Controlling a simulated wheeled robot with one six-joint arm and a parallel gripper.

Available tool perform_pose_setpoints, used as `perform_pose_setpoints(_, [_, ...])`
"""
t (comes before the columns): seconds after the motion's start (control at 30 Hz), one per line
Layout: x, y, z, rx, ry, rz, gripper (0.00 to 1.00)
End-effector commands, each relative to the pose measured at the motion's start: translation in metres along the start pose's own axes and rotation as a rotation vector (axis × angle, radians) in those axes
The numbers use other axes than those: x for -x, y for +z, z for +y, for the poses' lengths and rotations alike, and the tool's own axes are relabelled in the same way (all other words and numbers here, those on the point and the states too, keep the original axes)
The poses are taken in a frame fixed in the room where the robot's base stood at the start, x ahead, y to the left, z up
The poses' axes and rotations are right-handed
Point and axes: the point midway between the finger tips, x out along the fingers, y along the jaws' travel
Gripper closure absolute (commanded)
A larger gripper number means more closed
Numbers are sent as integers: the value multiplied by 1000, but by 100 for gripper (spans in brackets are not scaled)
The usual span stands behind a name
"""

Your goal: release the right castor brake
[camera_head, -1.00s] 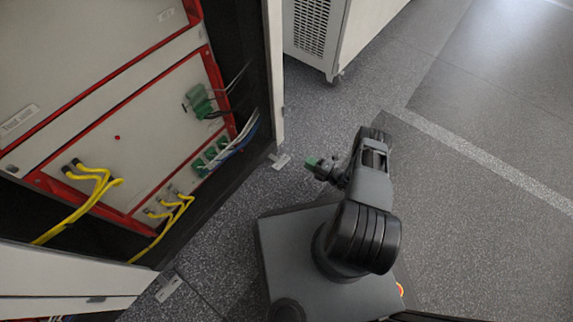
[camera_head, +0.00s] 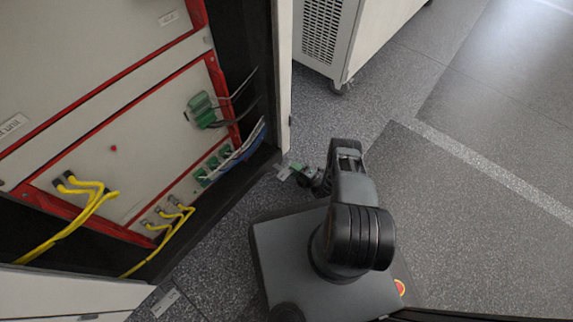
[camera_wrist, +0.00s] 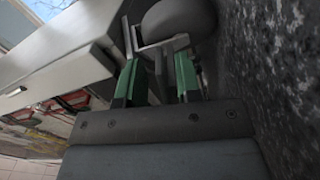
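The right castor brake appears as a small pale tab (camera_head: 283,171) low at the cabinet's near right corner. In the wrist view a pale grey metal lever (camera_wrist: 165,46) lies just beyond my fingertips, beside a dark rounded castor wheel (camera_wrist: 178,18). My gripper (camera_head: 298,169) is low over the floor at that tab. In the wrist view its two green fingers (camera_wrist: 158,72) stand apart, with grey metal visible between and ahead of them. I cannot tell whether they touch the lever. The brake's exact position is partly hidden by the fingers.
The open cabinet (camera_head: 285,75) stands at left, with yellow cables (camera_head: 85,205) and green connectors (camera_head: 203,108). Another pale tab (camera_head: 165,302) is at its other lower corner. A white vented unit (camera_head: 335,35) on castors stands at the back. The floor at right is clear.

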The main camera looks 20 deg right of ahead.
Motion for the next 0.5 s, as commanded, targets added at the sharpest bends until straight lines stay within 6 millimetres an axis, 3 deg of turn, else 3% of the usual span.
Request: perform_pose_setpoints(0.5, [-14,-10,-2,0,-3,13,68])
